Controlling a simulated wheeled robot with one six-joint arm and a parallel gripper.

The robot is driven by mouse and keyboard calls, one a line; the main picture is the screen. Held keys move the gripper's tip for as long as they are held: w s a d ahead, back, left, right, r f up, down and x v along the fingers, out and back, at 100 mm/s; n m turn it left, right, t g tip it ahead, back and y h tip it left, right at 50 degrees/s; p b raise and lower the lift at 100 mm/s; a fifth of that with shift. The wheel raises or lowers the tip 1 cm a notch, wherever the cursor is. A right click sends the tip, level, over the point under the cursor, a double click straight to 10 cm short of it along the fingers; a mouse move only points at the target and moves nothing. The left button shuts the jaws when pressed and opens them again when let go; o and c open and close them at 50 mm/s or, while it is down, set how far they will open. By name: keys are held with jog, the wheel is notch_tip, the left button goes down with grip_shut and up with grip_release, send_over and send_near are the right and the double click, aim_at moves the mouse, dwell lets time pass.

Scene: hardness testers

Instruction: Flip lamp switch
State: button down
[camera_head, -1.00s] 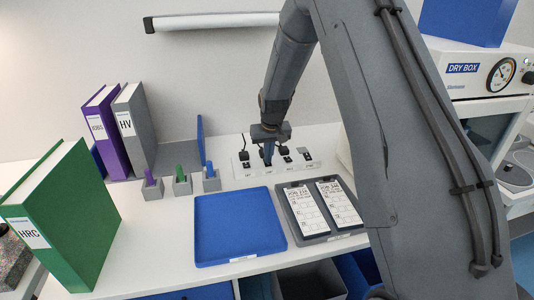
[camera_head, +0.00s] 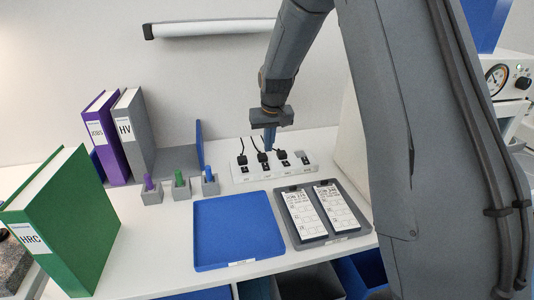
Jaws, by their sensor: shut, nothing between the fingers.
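A white power strip (camera_head: 248,174) lies on the white table near the wall. It carries several small dark switches and black plugs with cords; one black plug (camera_head: 282,156) stands right of the middle. My gripper (camera_head: 269,147) points down just above and behind the strip. Its blue-grey fingers are shut and empty, and in the picture they lie close to the middle plugs; whether they touch anything I cannot tell. A long white tube lamp (camera_head: 212,27) is fixed on the wall above. The labels on the strip are too small to read.
A blue tray (camera_head: 238,230) and a dark tray with two label cards (camera_head: 308,214) lie in front of the strip. Small grey blocks with coloured pegs (camera_head: 180,189) and binders (camera_head: 70,225) stand left. A dry box (camera_head: 508,75) is at right.

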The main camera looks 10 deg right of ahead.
jog(key=shift+s+b+v, duration=0.2)
jog(key=shift+b+v, duration=0.05)
jog(key=shift+v, duration=0.95)
jog(key=shift+s+b+v, duration=0.2)
jog(key=shift+s+v, duration=0.05)
jog(key=shift+v, duration=0.9)
jog(key=shift+f, duration=0.1)
jog(key=s+f+g, duration=0.1)
jog(key=s+f, duration=0.1)
jog(key=s, duration=1.3)
jog(key=s+f+g, duration=0.1)
jog(key=s+f, duration=0.2)
jog(key=s, duration=1.2)
jog(key=shift+s, duration=0.2)
jog(key=shift+a, duration=0.1)
